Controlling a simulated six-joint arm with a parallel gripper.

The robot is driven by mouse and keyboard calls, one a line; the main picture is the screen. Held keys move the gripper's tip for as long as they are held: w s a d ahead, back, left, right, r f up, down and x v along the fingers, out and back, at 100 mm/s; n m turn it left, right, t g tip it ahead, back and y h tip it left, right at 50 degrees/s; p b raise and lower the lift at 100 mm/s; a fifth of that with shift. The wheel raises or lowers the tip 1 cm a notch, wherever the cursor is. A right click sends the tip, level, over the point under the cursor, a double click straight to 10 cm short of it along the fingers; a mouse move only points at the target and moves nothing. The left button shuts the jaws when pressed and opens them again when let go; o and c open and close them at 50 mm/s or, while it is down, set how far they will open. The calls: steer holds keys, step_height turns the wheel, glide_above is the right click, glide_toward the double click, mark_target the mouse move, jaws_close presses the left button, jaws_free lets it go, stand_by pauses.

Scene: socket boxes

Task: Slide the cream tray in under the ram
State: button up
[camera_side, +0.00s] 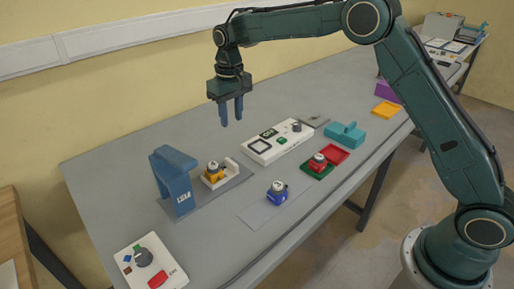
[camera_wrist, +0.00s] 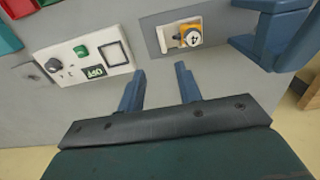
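The cream tray (camera_side: 233,165) sits on a grey base plate (camera_side: 226,189), to the right of the blue press (camera_side: 178,187) and outside it. An orange block (camera_side: 212,177) with a grey round top stands in the tray. The press's overhanging head (camera_side: 172,158) is at its top; the ram itself is hard to make out. My gripper (camera_side: 231,119) is open and empty, raised above the table behind the tray. In the wrist view the tray (camera_wrist: 162,39), orange block (camera_wrist: 190,36) and press (camera_wrist: 285,28) lie beyond my open fingers (camera_wrist: 160,70).
A white control panel (camera_side: 262,152) lies right of the tray. A blue block (camera_side: 277,196) stands on a pale mat (camera_side: 254,214) in front. A red block (camera_side: 317,164), a teal block (camera_side: 345,134) and another panel (camera_side: 133,268) are also on the table.

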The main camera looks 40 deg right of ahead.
mark_target(231, 161)
steer(key=shift+w+a+f, duration=0.1)
steer(key=shift+w+f, duration=0.15)
steer(key=shift+f, duration=0.25)
steer(key=shift+w+a+f, duration=0.1)
steer(key=shift+w+f, duration=0.15)
steer(key=shift+f, duration=0.2)
steer(key=shift+f, duration=0.1)
steer(key=shift+f, duration=6.8)
jaws_close()
